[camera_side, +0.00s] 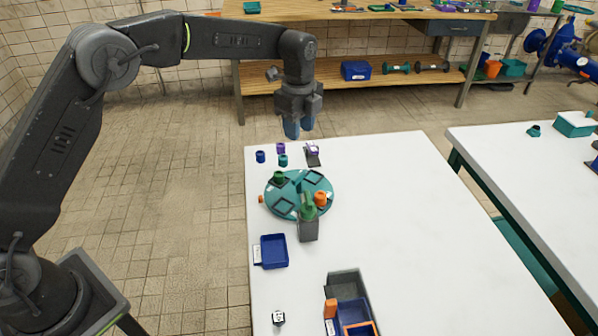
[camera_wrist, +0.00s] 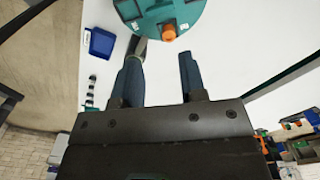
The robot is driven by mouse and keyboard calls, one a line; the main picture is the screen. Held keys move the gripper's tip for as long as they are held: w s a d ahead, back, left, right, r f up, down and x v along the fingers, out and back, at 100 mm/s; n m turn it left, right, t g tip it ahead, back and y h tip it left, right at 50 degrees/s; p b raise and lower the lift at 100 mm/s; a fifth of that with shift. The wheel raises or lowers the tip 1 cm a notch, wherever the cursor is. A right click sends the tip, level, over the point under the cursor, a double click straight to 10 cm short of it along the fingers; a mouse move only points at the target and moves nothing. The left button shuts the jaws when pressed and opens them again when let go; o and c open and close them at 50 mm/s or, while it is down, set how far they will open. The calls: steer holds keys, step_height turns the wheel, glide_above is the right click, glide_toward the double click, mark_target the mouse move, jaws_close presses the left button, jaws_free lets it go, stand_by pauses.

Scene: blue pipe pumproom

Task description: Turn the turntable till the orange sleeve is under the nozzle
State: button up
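The teal turntable (camera_side: 272,194) lies on the white table with dark square frames on top. The orange sleeve (camera_side: 320,198) is on its right side, close to the green nozzle (camera_side: 308,203) on a grey block at the front rim. A green sleeve (camera_side: 279,176) is at the back left. A small orange knob (camera_side: 261,199) sticks out at the left rim. My gripper (camera_side: 300,129) is raised behind the turntable, empty, with its blue fingers apart. In the wrist view my gripper (camera_wrist: 161,58) is open below the turntable (camera_wrist: 188,10); an orange part (camera_wrist: 169,32) shows at its rim.
Several small blue, purple and teal sleeves (camera_side: 260,156) stand behind the turntable, beside a purple-topped dark piece (camera_side: 313,152). A blue tray (camera_side: 274,251) is in front, with a grey and blue bin (camera_side: 345,285) nearer. The table's right side is clear.

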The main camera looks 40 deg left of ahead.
mark_target(299, 175)
step_height(299, 175, down, 14)
steer(key=n, duration=1.9)
steer(key=shift+r, duration=0.1)
jaws_close()
